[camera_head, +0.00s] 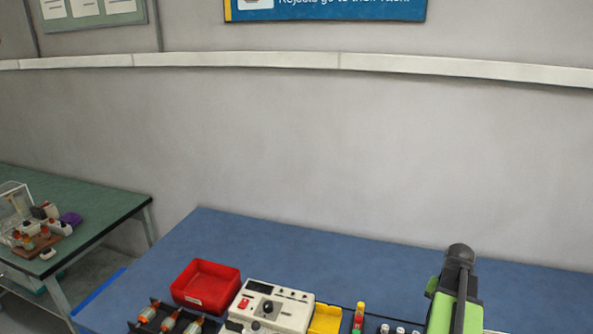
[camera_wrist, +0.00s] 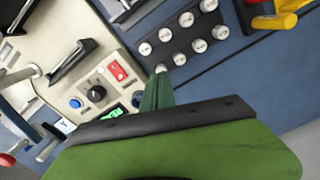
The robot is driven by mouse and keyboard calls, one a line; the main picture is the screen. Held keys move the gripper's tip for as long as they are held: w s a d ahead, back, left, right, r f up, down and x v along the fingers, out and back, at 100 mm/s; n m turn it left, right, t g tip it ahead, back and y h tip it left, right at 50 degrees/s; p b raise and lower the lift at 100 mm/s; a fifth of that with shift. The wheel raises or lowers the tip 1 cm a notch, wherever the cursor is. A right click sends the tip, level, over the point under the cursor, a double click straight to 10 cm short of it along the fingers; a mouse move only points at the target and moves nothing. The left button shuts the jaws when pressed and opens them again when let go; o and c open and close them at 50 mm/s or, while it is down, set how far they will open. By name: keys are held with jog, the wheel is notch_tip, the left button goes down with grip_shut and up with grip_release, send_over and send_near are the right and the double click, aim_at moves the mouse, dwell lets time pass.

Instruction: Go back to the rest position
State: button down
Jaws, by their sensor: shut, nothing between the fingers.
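My gripper (camera_wrist: 157,92) shows in the wrist view as narrow dark green fingers beyond a black band and a wide green body. The fingers are shut with nothing between them. They point toward the gap between a cream machine panel (camera_wrist: 80,75) and a black holder. In the head view, my green and black arm rises at the lower right, over the blue table (camera_head: 330,245). The gripper's fingertips cannot be made out there.
The cream tester (camera_head: 270,305) stands beside a red bin (camera_head: 205,285), a yellow bin (camera_head: 326,318) and dark racks at the table's front. A black holder (camera_wrist: 185,40) carries several silver-topped pieces. The table's back strip is clear. A green table (camera_head: 75,215) stands left.

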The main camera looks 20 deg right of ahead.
jog(key=w+a+n, duration=0.3)
jog(key=w+a, duration=0.7)
jog(key=a, duration=0.3)
jog(key=w+a+n, duration=0.2)
jog(key=a+n, duration=0.2)
jog(key=a, duration=1.1)
jog(key=w+a+n, duration=0.2)
jog(key=a+n, duration=0.2)
jog(key=a, duration=1.2)
jog(key=shift+w, duration=0.25)
